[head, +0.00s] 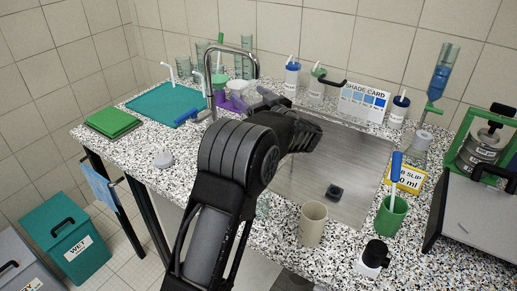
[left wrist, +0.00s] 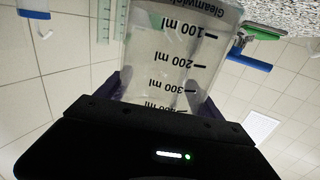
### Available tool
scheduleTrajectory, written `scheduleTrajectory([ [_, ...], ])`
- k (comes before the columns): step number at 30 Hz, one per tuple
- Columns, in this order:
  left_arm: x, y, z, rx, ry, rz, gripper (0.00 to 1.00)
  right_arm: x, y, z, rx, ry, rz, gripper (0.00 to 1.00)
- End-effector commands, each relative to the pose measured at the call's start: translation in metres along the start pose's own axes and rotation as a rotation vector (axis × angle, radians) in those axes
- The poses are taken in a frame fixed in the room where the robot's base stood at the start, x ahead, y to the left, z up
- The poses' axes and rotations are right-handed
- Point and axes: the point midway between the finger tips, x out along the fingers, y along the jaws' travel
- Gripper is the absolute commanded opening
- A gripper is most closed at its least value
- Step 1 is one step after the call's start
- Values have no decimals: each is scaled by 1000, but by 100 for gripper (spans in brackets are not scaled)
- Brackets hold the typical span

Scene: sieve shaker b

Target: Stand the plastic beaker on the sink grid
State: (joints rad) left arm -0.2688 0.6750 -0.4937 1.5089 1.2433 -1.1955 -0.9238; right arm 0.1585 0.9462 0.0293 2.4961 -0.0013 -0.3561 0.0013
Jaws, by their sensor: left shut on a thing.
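The plastic beaker (left wrist: 165,60) is clear with black millilitre marks, and it fills the middle of the left wrist view. My left gripper (head: 264,100) is shut on it, with dark fingers on both sides in the left wrist view. In the head view the gripper is near the tap, at the sink's back left, and I cannot pick out the beaker clearly there. The steel sink (head: 345,155) lies to the right of the gripper, partly behind my arm. I cannot make out grid bars. My right gripper is not in view.
A beige cup (head: 312,224) and a green cup (head: 391,216) stand along the front. The tap (head: 232,52) arches at the back left. Bottles and a shade card (head: 364,102) line the back. The sink's middle looks clear.

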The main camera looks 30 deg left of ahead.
Motion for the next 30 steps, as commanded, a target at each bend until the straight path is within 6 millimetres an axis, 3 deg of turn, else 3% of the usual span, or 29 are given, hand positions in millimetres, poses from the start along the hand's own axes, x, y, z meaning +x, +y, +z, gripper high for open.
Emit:
scheduleTrajectory([
  [7,0,1,6,1,0,3,32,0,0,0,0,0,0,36],
  [18,0,1,60,1,0,4,32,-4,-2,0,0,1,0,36],
  [30,0,1,66,0,0,4,32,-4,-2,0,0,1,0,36],
])
